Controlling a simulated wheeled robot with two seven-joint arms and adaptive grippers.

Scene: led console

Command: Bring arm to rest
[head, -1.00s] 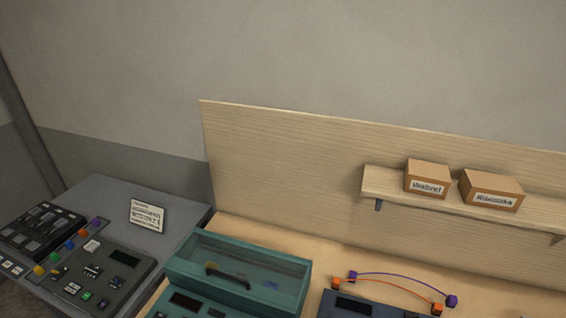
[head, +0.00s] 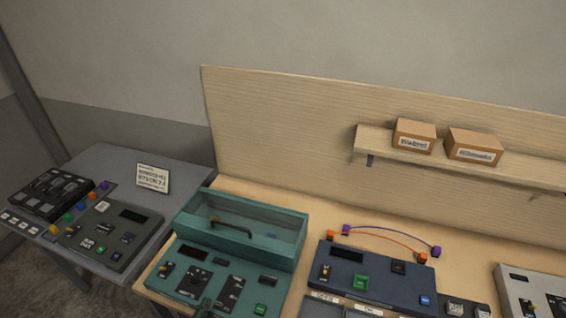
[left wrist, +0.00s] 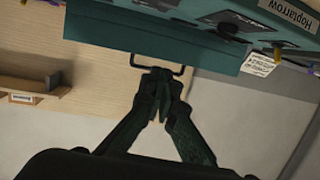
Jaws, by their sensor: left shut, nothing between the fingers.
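My left gripper (left wrist: 158,75) shows in the left wrist view with its two dark fingers together at the tips and nothing between them. Its tips overlap the dark handle (left wrist: 182,72) of the teal console (left wrist: 120,33) in that view; I cannot tell whether they touch it. In the head view the teal console (head: 215,268) stands on the wooden bench, with a clear-looking cover and a dark handle (head: 232,228). A dark shape at the console's lower edge may be the tip of my left gripper. My right gripper is in neither view.
A dark blue console (head: 378,276) with orange and purple cables stands right of the teal one. A grey console (head: 535,290) is at far right. A grey side table (head: 185,160) holds another panel and a sign (head: 153,178). A shelf (head: 375,142) carries two boxes.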

